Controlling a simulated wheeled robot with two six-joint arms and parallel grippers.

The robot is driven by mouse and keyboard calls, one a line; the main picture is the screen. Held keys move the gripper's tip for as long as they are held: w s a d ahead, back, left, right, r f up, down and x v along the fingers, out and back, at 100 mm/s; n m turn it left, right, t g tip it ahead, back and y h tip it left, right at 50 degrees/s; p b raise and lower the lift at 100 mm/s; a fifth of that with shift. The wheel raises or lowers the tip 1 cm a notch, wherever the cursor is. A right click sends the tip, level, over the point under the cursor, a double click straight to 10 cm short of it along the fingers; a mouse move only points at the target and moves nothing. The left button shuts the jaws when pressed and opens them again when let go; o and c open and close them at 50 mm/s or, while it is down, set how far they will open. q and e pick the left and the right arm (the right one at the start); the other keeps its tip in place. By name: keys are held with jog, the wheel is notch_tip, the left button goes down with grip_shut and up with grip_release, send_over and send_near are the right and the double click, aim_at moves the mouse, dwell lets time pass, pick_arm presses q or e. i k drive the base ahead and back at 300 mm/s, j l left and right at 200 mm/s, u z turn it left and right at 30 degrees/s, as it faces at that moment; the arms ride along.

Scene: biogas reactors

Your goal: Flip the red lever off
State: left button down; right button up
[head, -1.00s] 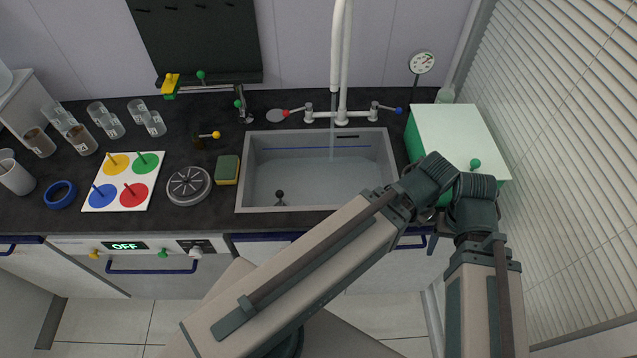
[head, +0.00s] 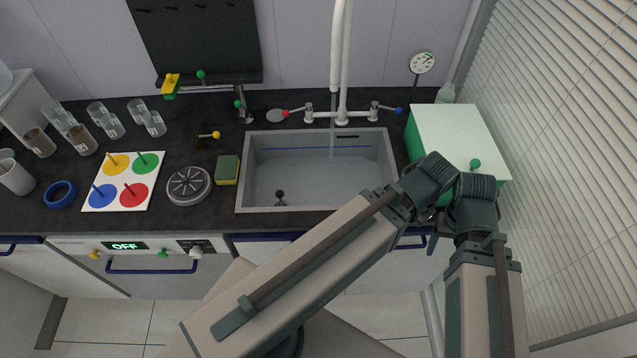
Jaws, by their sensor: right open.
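The red lever (head: 286,113) is the red-tipped handle on the left side of the white tap (head: 342,100) behind the sink. It points left, beside a small grey disc. A thin stream of water (head: 332,130) falls from the spout into the sink (head: 240,195). My right arm crosses the lower right of the view. My right gripper (head: 430,214) barely shows below its wrist, near the sink's front right corner, mostly hidden by the arm. It is open and well away from the lever. My left gripper is not in view.
A blue-tipped lever (head: 398,110) is on the tap's right. A green box with a white lid (head: 458,135) stands right of the sink. A sponge (head: 228,170), a round grey device (head: 189,186) and several beakers lie to the left. Blinds close off the right.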

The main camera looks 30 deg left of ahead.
aim_at(297, 110)
jog(key=u, duration=1.35)
